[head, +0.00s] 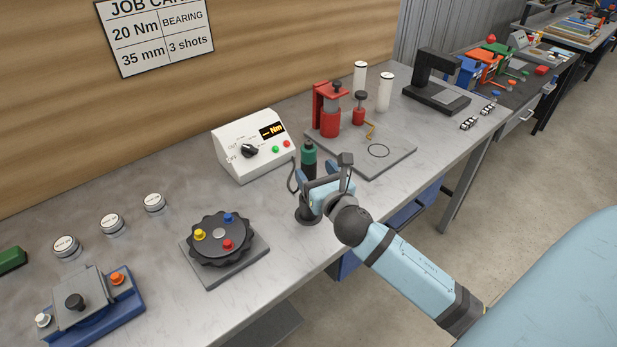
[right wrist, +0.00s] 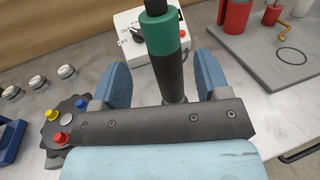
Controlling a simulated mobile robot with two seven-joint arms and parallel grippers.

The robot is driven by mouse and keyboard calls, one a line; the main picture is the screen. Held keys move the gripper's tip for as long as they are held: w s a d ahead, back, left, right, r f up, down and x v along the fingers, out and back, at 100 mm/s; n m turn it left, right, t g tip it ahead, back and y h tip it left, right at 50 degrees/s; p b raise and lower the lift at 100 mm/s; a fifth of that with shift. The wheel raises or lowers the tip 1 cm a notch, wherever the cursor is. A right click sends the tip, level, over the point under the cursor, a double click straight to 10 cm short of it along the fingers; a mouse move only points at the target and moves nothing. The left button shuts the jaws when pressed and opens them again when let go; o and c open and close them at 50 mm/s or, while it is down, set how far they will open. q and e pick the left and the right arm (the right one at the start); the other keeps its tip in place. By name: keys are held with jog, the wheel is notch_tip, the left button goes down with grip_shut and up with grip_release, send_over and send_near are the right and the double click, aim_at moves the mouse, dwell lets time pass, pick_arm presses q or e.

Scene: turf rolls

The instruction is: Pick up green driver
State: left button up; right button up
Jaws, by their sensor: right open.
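The green driver (head: 308,153) stands upright on the bench, with a green band above a black body. In the right wrist view the driver (right wrist: 165,38) rises between the two blue fingers, with a visible gap on each side. My right gripper (head: 318,185) is open around the driver, and it also shows in the right wrist view (right wrist: 165,85). The driver's lower end is partly hidden by the gripper. A dark round base (head: 306,214) shows below the gripper. My left gripper is not in view.
A white control box (head: 240,158) with a knob and display stands behind the driver. A round dial fixture (head: 220,240) with coloured knobs is to the left. A grey plate (head: 395,160) with red fixtures (head: 328,117) is to the right. The bench's front edge is close.

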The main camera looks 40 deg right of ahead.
aim_at(312, 163)
jog(key=w, duration=0.2)
jog(key=w+d+p, duration=0.1)
jog(key=w, duration=0.1)
jog(key=shift+w+d+r, duration=0.15)
jog(key=shift+w, duration=0.4)
jog(key=shift+s, duration=0.1)
jog(key=c, duration=1.1)
jog(key=shift+d+r, duration=0.1)
